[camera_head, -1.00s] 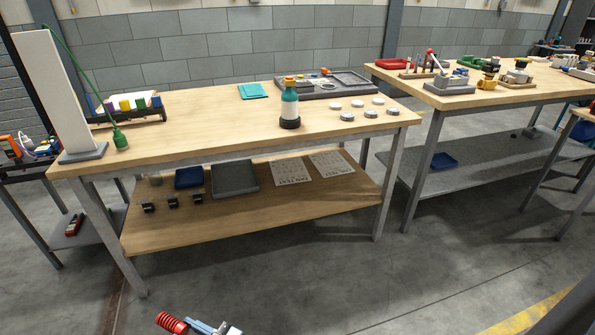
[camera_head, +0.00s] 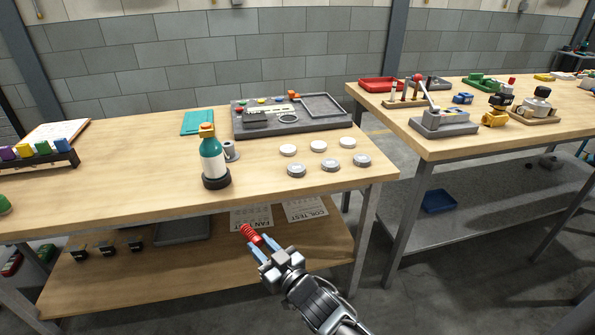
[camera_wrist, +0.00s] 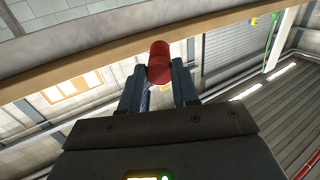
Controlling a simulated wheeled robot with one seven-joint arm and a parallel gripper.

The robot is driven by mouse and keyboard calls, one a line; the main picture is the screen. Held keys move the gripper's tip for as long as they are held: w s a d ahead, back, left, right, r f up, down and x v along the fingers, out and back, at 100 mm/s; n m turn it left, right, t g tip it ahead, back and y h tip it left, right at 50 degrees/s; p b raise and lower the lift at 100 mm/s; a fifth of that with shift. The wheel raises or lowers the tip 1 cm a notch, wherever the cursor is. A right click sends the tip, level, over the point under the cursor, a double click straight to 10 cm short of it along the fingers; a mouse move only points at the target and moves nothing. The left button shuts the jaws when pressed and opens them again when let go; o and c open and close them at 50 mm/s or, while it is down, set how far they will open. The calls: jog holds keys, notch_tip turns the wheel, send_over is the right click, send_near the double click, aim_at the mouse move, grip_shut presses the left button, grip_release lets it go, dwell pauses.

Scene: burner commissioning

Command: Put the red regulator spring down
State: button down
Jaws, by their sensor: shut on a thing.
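The red regulator spring (camera_head: 251,234) is held at the tips of my gripper (camera_head: 263,246), in front of the near edge of the wooden workbench and lower than its top in the head view. In the wrist view the red spring (camera_wrist: 159,63) sits between the two fingers of my gripper (camera_wrist: 159,82), which are shut on it. The spring is clear of the bench top in the head view. I cannot tell its exact distance from the bench edge.
The workbench (camera_head: 110,190) holds a teal bottle (camera_head: 212,160), several pale discs (camera_head: 330,165), a grey tray (camera_head: 310,122) and a teal cloth (camera_head: 197,122). Bare wood lies left of the bottle. A lower shelf (camera_head: 190,275) is below. A second table (camera_head: 390,113) stands right.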

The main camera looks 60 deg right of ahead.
jog(key=s+d+r+m+g+h+p, duration=0.2)
jog(key=s+d+r+m+h+p, duration=0.1)
jog(key=s+d+r, duration=0.55)
jog(key=s+d+r+m+g+h+p, duration=0.25)
jog(key=s+d+r+h, duration=0.2)
jog(key=d+r, duration=0.7)
jog(key=b, duration=0.7)
send_over(310, 186)
jog(key=shift+y, duration=0.35)
notch_tip(310, 186, down, 9)
jog(key=shift+w+f+b, duration=0.1)
jog(key=shift+f+b, duration=0.95)
jog(key=shift+f, duration=0.9)
jog(key=shift+f, duration=0.15)
jog(key=shift+f+b, duration=0.2)
jog(key=shift+b, duration=0.2)
jog(key=c, duration=0.8)
grip_release()
jog(key=shift+c, duration=0.2)
